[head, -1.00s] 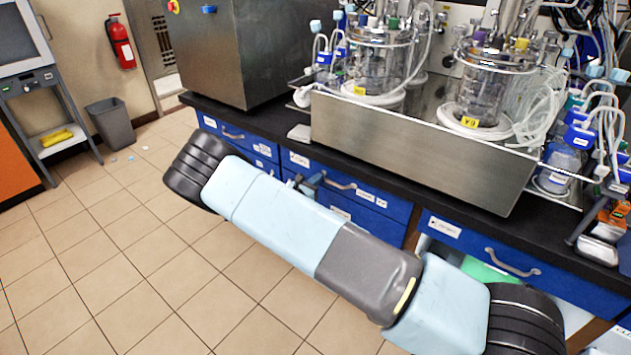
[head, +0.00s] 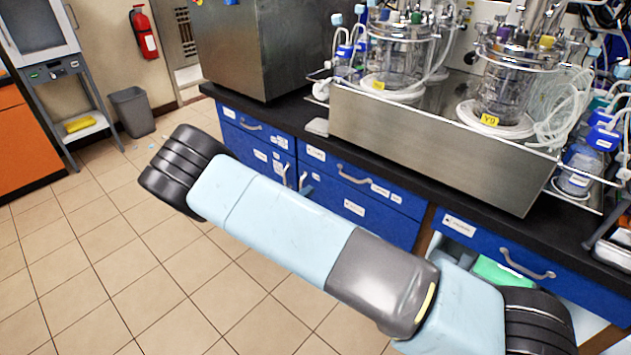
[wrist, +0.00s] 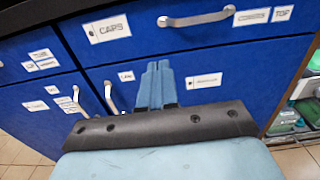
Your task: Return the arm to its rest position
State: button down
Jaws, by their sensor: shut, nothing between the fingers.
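My arm crosses the lower part of the head view in front of the blue drawers, held out over the tiled floor. In the wrist view my gripper (wrist: 155,88) shows as two blue fingers side by side, shut and empty. It points at the blue drawer fronts (wrist: 225,62), below the drawer labelled CAPS (wrist: 150,34). A small part of the gripper also shows in the head view behind my arm. I cannot tell how far the fingertips are from the drawer front.
The black bench top (head: 300,124) carries a steel tray (head: 430,150) with two glass bioreactors (head: 400,55) (head: 503,90) and tubing. A grey bin (head: 131,112), a cart (head: 58,78) and a fire extinguisher (head: 144,33) stand or hang at the back left.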

jog(key=s+d+r+m+g+y, duration=0.2)
jog(key=s+d+r+m+g, duration=0.2)
jog(key=d+r+m+g, duration=0.65)
jog(key=s+d+r+m+g+y, duration=0.1)
jog(key=s+d+r+m+g, duration=0.45)
jog(key=d+r, duration=0.95)
jog(key=s+d+r+m+t+y, duration=0.3)
jog(key=s+r+m, duration=0.3)
jog(key=s+r, duration=0.3)
jog(key=s+d+r+m+t+y, duration=0.4)
jog(key=s+r, duration=0.5)
jog(key=s, duration=0.6)
jog(key=shift+s+d+m+y, duration=0.2)
jog(key=shift+s+m+y, duration=0.15)
jog(key=shift+m, duration=1.05)
